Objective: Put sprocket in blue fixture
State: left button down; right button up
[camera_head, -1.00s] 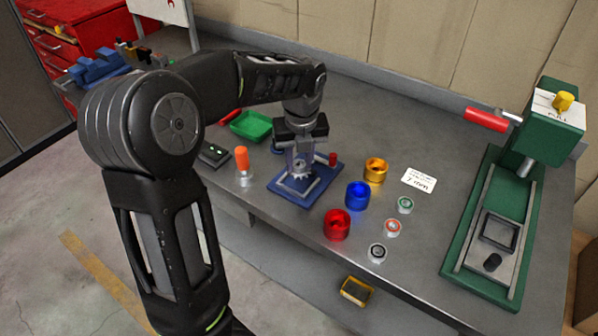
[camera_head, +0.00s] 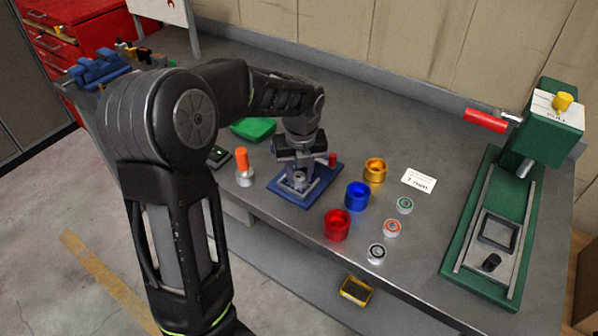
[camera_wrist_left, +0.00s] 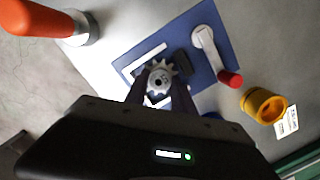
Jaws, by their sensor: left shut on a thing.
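The blue fixture (camera_head: 325,184) is a flat blue plate on the bench with pale rails and a lever with a red knob (camera_head: 333,159). In the left wrist view the fixture (camera_wrist_left: 215,28) lies below the gripper. My left gripper (camera_head: 299,168) is over the fixture, pointing down. It is shut on the sprocket (camera_wrist_left: 158,82), a small grey toothed wheel with a centre hole, between its fingertips. The sprocket is at the pale rails; whether it touches the plate I cannot tell. My right gripper is not in view.
Red (camera_head: 337,225), blue (camera_head: 357,196) and yellow (camera_head: 375,170) cups stand right of the fixture, with several small round pieces beyond. An orange-handled tool (camera_head: 242,162) stands close on the left. A green press (camera_head: 500,220) is at the far right.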

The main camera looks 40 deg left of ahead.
aim_at(301, 188)
pick_arm(q)
jog(key=c, duration=1.3)
grip_release()
jog(key=shift+f, duration=0.1)
jog(key=shift+c, duration=0.2)
notch_tip(301, 188, up, 12)
jog(key=s+d, duration=0.1)
jog(key=shift+s+d+b, duration=0.15)
jog(key=shift+b, duration=0.25)
